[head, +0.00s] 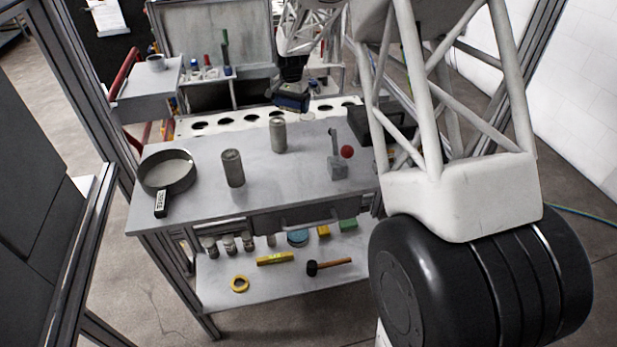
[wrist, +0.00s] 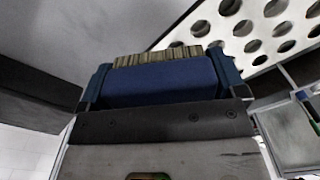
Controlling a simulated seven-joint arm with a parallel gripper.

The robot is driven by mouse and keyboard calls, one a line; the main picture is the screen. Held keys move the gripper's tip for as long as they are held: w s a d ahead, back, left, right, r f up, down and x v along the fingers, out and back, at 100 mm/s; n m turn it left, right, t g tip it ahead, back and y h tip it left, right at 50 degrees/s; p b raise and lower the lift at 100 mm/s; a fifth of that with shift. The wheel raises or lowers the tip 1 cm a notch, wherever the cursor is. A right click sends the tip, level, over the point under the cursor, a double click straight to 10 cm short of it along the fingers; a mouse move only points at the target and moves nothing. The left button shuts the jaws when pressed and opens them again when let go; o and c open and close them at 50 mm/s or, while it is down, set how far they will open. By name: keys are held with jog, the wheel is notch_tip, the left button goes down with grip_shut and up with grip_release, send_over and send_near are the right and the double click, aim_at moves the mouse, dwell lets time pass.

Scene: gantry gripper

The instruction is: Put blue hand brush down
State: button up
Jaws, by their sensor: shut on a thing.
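The blue hand brush (wrist: 160,82) fills the middle of the wrist view, with its pale bristles (wrist: 158,55) along the far edge. In the head view my gripper (head: 291,92) hangs at the back of the grey worktable (head: 205,205), in front of the white strip with round holes (head: 232,119). It is shut on the brush, which shows there as a small dark blue shape (head: 290,103). I cannot tell whether the brush touches anything below it.
A pan (head: 177,170), two metal cylinders (head: 232,168) (head: 278,135) and a lever with a red knob (head: 346,152) stand on the worktable. A dark box (head: 372,126) is at its right. The front middle of the tabletop is clear. A lower shelf (head: 250,285) holds several tools.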

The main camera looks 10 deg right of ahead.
jog(key=s+m, duration=1)
jog(key=s, duration=3.2)
jog(key=shift+s+a+m, duration=0.25)
jog(key=shift+s+m, duration=0.15)
jog(key=shift+r, duration=0.1)
send_over(309, 178)
jog(key=s, duration=0.2)
jog(key=shift+w+f, duration=0.25)
jog(key=shift+f, duration=0.4)
jog(key=shift+w, duration=0.1)
jog(key=shift+w+f, duration=0.1)
jog(key=shift+w, duration=0.4)
jog(key=shift+w+f, duration=0.2)
jog(key=shift+w, duration=0.1)
jog(key=shift+f, duration=1.35)
jog(key=shift+s+f, duration=0.1)
jog(key=shift+f, duration=0.55)
